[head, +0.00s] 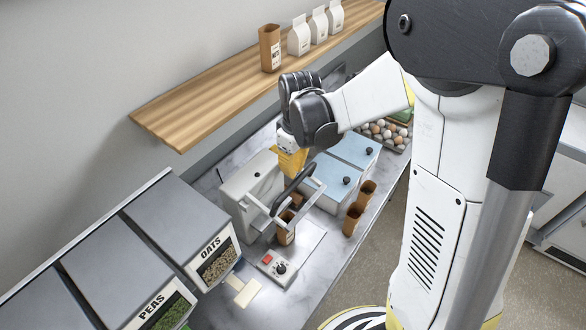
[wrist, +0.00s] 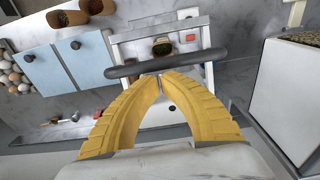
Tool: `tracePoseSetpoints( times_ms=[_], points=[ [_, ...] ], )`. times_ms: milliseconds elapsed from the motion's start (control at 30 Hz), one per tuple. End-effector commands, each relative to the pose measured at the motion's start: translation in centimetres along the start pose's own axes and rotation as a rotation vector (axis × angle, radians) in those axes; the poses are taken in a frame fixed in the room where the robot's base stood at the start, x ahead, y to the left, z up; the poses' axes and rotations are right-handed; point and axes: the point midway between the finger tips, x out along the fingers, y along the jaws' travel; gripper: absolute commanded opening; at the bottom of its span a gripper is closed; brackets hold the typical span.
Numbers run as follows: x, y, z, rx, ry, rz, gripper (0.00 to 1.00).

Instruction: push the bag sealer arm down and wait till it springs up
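The bag sealer (head: 240,190) is a white machine on the counter with a hinged arm ending in a dark handle bar (head: 297,182). The bar is raised above the machine's front. It also crosses the wrist view as a dark bar (wrist: 135,70). A brown paper bag (head: 286,232) stands upright in the sealer's front, under the arm. My gripper (wrist: 160,76) has yellow fingers with their tips brought together, nothing seen between them. In the head view the fingers (head: 290,163) point down, right by the handle bar. I cannot tell whether they touch it.
A control box (head: 278,268) with a red button sits in front of the sealer. Two blue-lidded bins (head: 328,182), open brown bags (head: 353,218) and eggs (head: 385,130) lie to the right. Oats and peas dispensers (head: 180,232) stand left. A wooden shelf (head: 200,100) is above.

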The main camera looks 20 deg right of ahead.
Motion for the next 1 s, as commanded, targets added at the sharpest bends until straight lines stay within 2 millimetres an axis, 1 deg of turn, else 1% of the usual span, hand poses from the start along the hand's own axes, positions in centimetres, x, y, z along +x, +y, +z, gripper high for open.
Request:
tracePoseSetpoints(
  times_ms=[667, 867, 1000],
  points=[
    [1.4, 0.0, 1.7, 0.002, 0.12, 0.0, 0.0],
    [2.7, 0.1, 3.0, 0.004, 0.215, 0.001, 0.0],
    [4.4, 0.1, 4.3, 0.007, 0.327, 0.001, 0.0]
  ],
)
